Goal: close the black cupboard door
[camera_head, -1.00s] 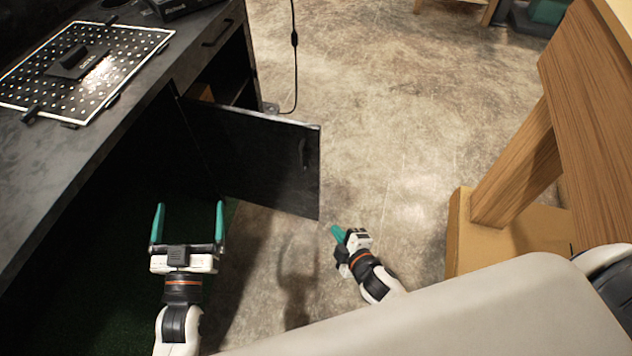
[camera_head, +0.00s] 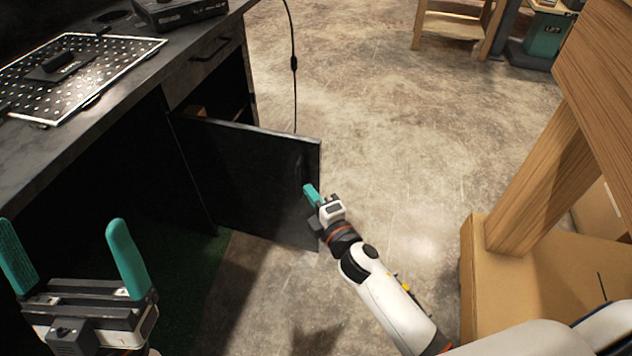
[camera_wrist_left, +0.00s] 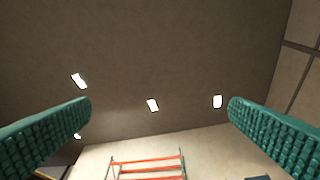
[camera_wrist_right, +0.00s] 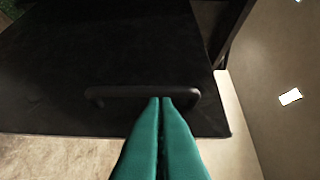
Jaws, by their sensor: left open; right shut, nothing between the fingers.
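The black cupboard door (camera_head: 250,180) stands swung open from the black desk, over the floor. The door also fills much of the right wrist view (camera_wrist_right: 110,60), with its dark bar handle (camera_wrist_right: 140,92) in front of my fingers. My right gripper (camera_head: 309,190) is shut and empty at the door's outer edge, near the handle. In the right wrist view its teal fingertips (camera_wrist_right: 161,100) overlap the handle; I cannot tell whether they touch. My left gripper (camera_head: 70,255) is open and empty at the lower left. In the left wrist view its fingers (camera_wrist_left: 160,108) are spread towards the ceiling.
The black desk (camera_head: 150,75) carries a perforated plate (camera_head: 90,75) and a black device (camera_head: 180,12). A black cable (camera_head: 293,90) hangs behind the door. A wooden frame (camera_head: 540,170) and cardboard box (camera_head: 530,290) stand at the right. The middle floor is clear.

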